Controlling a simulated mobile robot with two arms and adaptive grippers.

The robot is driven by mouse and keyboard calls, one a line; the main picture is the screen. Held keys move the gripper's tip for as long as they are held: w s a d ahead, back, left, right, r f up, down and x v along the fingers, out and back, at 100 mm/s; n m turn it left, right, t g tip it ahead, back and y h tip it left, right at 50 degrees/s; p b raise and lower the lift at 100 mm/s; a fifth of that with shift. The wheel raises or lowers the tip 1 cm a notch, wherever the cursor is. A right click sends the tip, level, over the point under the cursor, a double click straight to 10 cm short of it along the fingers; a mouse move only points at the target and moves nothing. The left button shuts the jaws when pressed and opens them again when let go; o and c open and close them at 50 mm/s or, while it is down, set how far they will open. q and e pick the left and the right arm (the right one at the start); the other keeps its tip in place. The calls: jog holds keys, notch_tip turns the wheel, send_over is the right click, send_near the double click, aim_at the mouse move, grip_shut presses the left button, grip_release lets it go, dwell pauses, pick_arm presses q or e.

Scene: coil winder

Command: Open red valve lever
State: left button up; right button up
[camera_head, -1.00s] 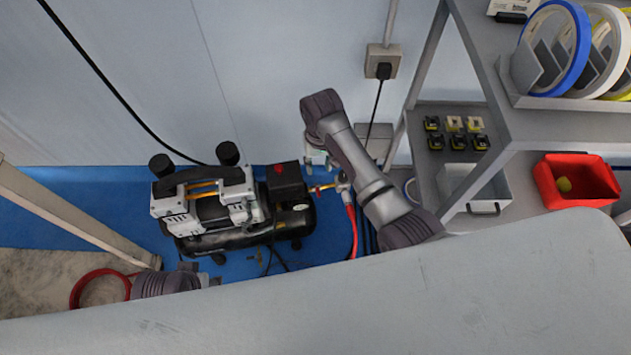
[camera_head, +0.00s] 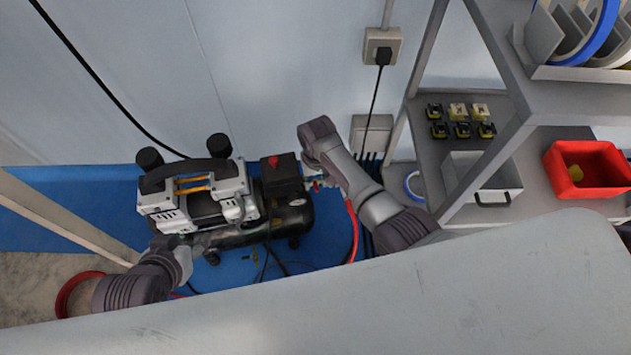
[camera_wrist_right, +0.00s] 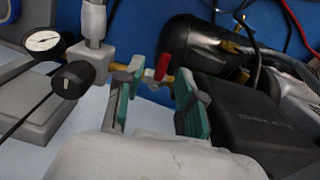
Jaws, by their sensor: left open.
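The red valve lever (camera_wrist_right: 163,66) is in the right wrist view, on a brass fitting between the gauge assembly and the black tank. My right gripper (camera_wrist_right: 159,72) is open, with its green-padded fingers on either side of the lever. A gap shows between the lever and each pad. In the head view my right arm (camera_head: 365,190) reaches over the valve; its fingers and the lever are largely hidden there. My left gripper (camera_head: 190,246) is low beside the near left side of the compressor (camera_head: 200,196), open and empty.
A black box (camera_wrist_right: 258,125) is close on the right. A red hose (camera_head: 353,232) runs beside my right arm. A shelf (camera_head: 560,127) stands at right.

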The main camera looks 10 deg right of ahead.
jog(key=shift+f, duration=0.1)
grip_shut()
dwell(0.4)
